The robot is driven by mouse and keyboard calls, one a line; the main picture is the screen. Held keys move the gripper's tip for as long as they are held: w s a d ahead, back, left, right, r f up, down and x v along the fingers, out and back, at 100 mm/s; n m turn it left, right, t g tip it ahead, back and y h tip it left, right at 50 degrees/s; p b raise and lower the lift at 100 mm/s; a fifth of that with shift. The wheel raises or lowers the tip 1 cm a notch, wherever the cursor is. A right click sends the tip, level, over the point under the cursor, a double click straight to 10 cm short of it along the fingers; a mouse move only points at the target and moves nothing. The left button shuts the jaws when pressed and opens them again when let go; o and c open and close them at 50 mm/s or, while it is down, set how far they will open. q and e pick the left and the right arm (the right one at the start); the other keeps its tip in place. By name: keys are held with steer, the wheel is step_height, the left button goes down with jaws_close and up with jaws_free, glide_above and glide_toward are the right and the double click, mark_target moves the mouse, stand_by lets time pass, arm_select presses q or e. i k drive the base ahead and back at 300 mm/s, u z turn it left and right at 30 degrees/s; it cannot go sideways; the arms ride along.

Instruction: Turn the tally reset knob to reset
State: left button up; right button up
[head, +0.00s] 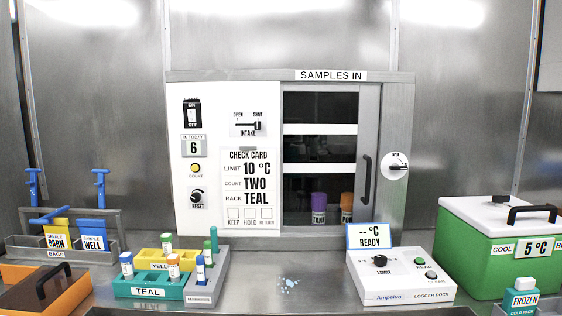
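The tally reset knob (197,195) is a small round black dial on the white front panel (225,110) of the samples cabinet, with the word RESET under it. A pale mark shows on the knob, but it is too small to tell which way it points. Above it is a yellow COUNT button (195,168). Above that, the IN TODAY tally display (194,148) reads 6. Neither of my grippers is in view, and nothing is touching the knob.
A black ON/OFF switch (192,113) and an INTAKE slider (248,125) share the panel. Below stand a teal rack (150,292) and a yellow rack (160,266) with capped tubes. A logger dock (405,285) and a green cool box (480,240) stand right.

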mark_target(196, 198)
steer(key=z, duration=1)
steer(key=i, duration=0.9)
steer(key=u, duration=2.4)
